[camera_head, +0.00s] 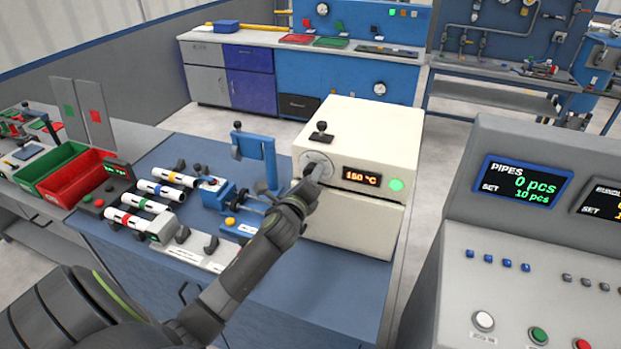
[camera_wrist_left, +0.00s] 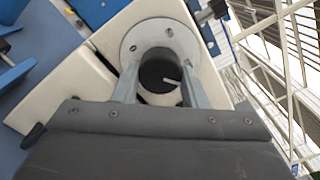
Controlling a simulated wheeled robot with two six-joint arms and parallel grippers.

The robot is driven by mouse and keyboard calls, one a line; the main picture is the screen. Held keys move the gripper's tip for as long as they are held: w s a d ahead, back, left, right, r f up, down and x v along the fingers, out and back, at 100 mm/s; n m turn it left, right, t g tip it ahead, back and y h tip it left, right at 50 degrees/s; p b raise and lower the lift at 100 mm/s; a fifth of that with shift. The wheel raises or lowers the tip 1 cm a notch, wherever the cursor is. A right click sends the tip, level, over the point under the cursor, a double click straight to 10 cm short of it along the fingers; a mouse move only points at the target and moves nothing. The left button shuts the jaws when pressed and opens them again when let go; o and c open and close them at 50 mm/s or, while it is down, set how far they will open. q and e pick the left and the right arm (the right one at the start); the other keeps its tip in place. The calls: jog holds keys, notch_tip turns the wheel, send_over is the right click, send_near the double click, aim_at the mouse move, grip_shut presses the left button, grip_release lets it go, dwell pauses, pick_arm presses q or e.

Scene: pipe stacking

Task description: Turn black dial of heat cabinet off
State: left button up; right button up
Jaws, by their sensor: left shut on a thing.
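The heat cabinet (camera_head: 350,218) is a cream box on the blue bench, with a display reading 150 °C and a lit green lamp (camera_head: 396,185). My left gripper (camera_head: 318,168) reaches its front at the round grey plate. In the left wrist view the black dial (camera_wrist_left: 160,76), with a white pointer mark, sits between the two fingers of my left gripper (camera_wrist_left: 160,82), which are shut on it. The round plate (camera_wrist_left: 160,40) with screws lies behind it. In the head view the fingers hide the dial. My right gripper is not in view.
A black lever (camera_head: 320,131) stands on the cabinet's top. A blue clamp fixture (camera_head: 257,160) and several white pipes with coloured bands (camera_head: 160,190) are to the left. Green and red bins (camera_head: 75,185) lie farther left. A grey control console (camera_head: 530,250) is at the right.

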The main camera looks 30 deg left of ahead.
pick_arm(q)
jog(key=shift+s+a+n+b, duration=0.15)
jog(key=shift+n+b, duration=2)
jog(key=shift+n, duration=6.5)
jog(key=shift+w+a+n+b, duration=0.1)
jog(key=shift+n+b, duration=2.05)
jog(key=shift+n, duration=6.5)
jog(key=o, duration=0.8)
jog(key=shift+o, duration=0.8)
jog(key=shift+r, duration=0.15)
